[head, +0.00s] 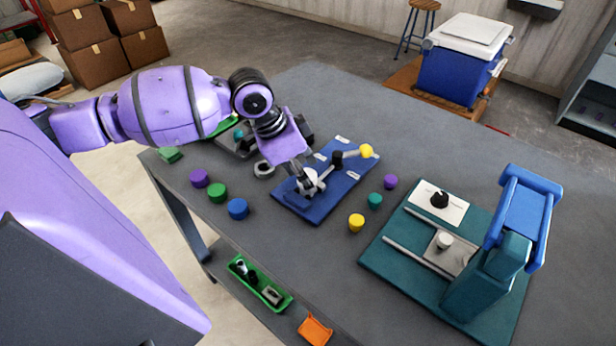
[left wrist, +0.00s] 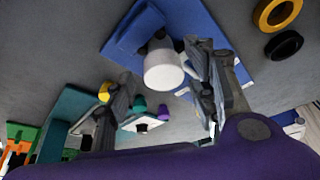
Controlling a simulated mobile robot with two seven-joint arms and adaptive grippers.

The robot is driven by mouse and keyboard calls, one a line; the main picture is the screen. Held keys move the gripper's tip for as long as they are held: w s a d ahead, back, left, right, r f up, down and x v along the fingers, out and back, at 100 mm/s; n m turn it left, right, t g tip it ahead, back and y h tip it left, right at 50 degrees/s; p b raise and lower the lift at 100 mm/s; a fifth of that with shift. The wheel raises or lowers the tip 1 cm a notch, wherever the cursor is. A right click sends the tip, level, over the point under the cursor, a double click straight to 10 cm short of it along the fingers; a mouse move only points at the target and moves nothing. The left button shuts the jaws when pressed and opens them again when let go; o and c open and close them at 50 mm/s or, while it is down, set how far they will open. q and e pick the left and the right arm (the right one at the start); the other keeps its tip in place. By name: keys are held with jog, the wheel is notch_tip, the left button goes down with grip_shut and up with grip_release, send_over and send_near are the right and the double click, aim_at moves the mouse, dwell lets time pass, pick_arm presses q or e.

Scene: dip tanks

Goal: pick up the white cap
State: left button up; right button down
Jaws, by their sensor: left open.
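The white cap (head: 311,176) is a short white cylinder at the blue board (head: 290,207), partly hidden by my left gripper in the head view. In the left wrist view the white cap (left wrist: 163,72) shows whole, with dark parts just behind it. My left gripper (head: 307,186) is over the blue board, right at the cap. In the left wrist view its fingers (left wrist: 160,75) are apart, with the cap appearing between them. I cannot tell whether a finger touches it. My right gripper is not in view.
The board also bears a black post with a yellow-ended lever (head: 366,151). Purple, green, blue, yellow and teal caps lie around it. A teal press (head: 480,290) with another white cylinder (head: 444,240) stands at right. The far table (head: 340,90) is clear.

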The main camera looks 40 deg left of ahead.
pick_arm(q)
jog(key=shift+w+f, duration=0.1)
jog(key=shift+f, duration=0.05)
jog(key=c, duration=0.9)
jog(key=shift+o, duration=0.2)
